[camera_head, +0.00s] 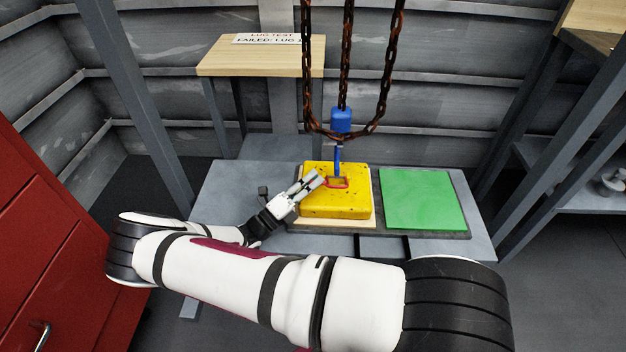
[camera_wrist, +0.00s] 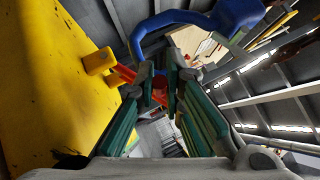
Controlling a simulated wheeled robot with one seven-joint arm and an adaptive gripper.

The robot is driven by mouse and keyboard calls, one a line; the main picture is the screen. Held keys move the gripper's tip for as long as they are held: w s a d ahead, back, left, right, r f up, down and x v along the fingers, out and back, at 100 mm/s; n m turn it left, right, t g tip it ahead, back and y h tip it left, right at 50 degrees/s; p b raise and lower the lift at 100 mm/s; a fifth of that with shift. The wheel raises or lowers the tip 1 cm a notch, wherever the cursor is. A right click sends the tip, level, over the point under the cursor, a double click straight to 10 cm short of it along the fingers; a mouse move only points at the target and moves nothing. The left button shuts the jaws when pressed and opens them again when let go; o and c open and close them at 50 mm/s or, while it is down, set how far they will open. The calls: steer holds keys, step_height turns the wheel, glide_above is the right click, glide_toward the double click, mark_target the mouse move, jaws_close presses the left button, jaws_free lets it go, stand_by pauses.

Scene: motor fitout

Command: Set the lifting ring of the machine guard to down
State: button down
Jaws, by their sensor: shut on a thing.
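The machine guard is a thick yellow block (camera_head: 325,203) on the table, and its yellow face (camera_wrist: 50,85) fills the left of the wrist view. Its lifting ring (camera_head: 345,186) is a red loop on the top. In the wrist view the red ring (camera_wrist: 124,73) runs from a yellow lug to between my fingertips, standing off the yellow face. My gripper (camera_head: 320,179) reaches in from the left and is shut on the ring; its fingers also show in the wrist view (camera_wrist: 161,82). The ring's exact tilt is hard to tell.
A blue hook (camera_head: 338,158) hangs from rusty chains (camera_head: 346,60) just above the ring and looms close over my fingers in the wrist view (camera_wrist: 150,35); I cannot tell whether it touches the ring. A green pad (camera_head: 420,200) lies right of the guard. A red cabinet (camera_head: 45,240) stands left.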

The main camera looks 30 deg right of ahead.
steer(key=shift+s+a+f, duration=0.15)
steer(key=shift+f, duration=0.35)
stand_by(0.3)
steer(key=c, duration=1.7)
jaws_free()
steer(key=v, duration=1.2)
